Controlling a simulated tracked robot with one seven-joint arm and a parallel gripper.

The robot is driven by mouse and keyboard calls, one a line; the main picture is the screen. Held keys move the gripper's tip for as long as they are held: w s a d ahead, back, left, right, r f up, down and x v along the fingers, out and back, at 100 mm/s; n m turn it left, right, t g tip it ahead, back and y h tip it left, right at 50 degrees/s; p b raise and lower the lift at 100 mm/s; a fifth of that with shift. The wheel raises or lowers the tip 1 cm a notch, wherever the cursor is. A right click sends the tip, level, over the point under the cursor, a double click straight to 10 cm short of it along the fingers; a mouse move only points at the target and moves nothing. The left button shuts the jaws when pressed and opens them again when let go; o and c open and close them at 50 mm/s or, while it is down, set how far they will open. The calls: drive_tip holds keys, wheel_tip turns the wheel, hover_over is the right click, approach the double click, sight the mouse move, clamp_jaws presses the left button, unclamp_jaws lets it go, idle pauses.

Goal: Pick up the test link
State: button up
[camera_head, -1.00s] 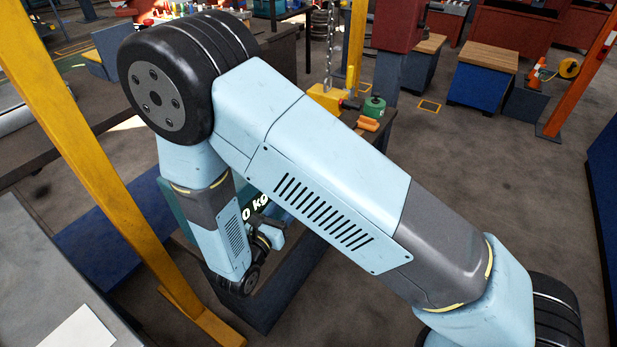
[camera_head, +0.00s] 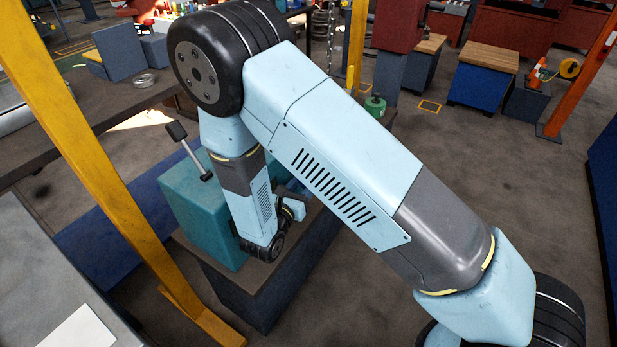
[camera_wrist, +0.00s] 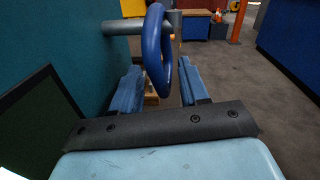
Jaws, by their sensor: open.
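The test link appears to be the blue oval ring (camera_wrist: 155,45) in the wrist view. It hangs upright around a grey horizontal bar (camera_wrist: 120,27) that sticks out from a teal surface at left. My gripper (camera_wrist: 160,72) is open, with one blue finger on each side of the link's lower part. I see a gap between the link and each finger; whether the link lies fully between the fingertips in depth is hard to tell. In the head view my arm hides the link.
A teal box (camera_head: 188,205) with a black-ended lever (camera_head: 190,150) stands on a dark pedestal (camera_head: 235,300) in the head view. A yellow post (camera_head: 95,165) rises left of it. Open floor (camera_head: 470,190) lies to the right.

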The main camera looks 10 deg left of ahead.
drive_tip(key=shift+c, duration=0.2)
clamp_jaws()
drive_tip(key=shift+r, duration=0.15)
idle(0.4)
